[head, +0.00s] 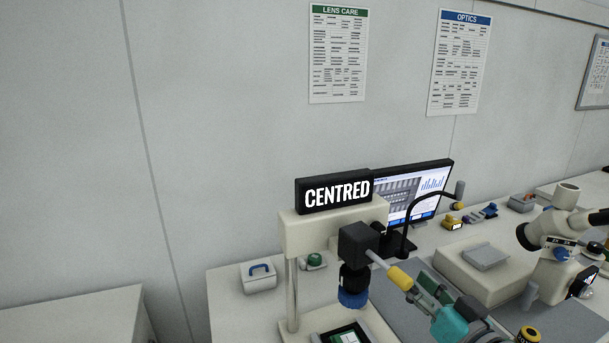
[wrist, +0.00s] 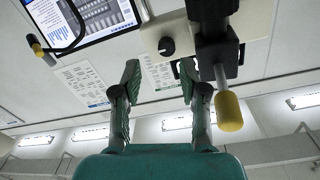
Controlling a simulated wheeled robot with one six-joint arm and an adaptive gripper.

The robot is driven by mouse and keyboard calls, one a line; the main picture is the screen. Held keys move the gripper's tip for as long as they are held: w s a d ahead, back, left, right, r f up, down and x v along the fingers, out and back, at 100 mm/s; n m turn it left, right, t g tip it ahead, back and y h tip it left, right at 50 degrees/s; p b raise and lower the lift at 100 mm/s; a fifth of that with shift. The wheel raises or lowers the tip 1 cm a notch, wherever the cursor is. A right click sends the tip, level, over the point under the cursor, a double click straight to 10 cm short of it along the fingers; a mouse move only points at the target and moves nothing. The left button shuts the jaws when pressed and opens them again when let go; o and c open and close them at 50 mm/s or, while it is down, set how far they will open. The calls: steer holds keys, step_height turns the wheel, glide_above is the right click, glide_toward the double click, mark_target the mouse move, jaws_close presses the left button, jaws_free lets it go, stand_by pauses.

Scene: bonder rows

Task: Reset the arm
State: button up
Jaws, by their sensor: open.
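My gripper (head: 430,290) is at the lower right of centre in the head view, with its teal body just right of the machine's yellow-tipped lever (head: 400,278). In the wrist view my gripper (wrist: 160,78) has its two fingers spread apart, with nothing between them. The lever's yellow end (wrist: 229,112) shows to the right of the fingers there, apart from them in the picture. The bonder machine (head: 325,227) carries a black sign (head: 335,192) reading CENTRED. A green part (head: 345,338) shows at its base, partly cut off by the frame edge.
A monitor (head: 415,190) stands behind the machine, with a black curved arm (head: 412,225) in front of it. A microscope (head: 555,255) stands to the right. A small white box (head: 258,278) sits left of the machine.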

steer(key=s+f+m+h, duration=0.1)
steer(key=s+f, duration=0.4)
steer(key=f, duration=0.2)
steer(key=s+a+f+m+g+h, duration=0.1)
steer(key=s+f+h, duration=0.1)
steer(key=s+f, duration=0.3)
steer(key=s+f+m+h, duration=0.1)
steer(key=s+f, duration=0.5)
steer(key=f, duration=0.4)
steer(key=shift+a+h, duration=0.3)
steer(key=shift+h, duration=0.1)
steer(key=s+a+f+n, duration=0.1)
steer(key=s, duration=1.1)
steer(key=s+a+f+n+g, duration=0.1)
steer(key=s+f+n, duration=0.1)
steer(key=s, duration=1.1)
steer(key=shift+s+f+g, duration=0.25)
steer(key=shift+g, duration=0.05)
steer(key=shift+a, duration=0.1)
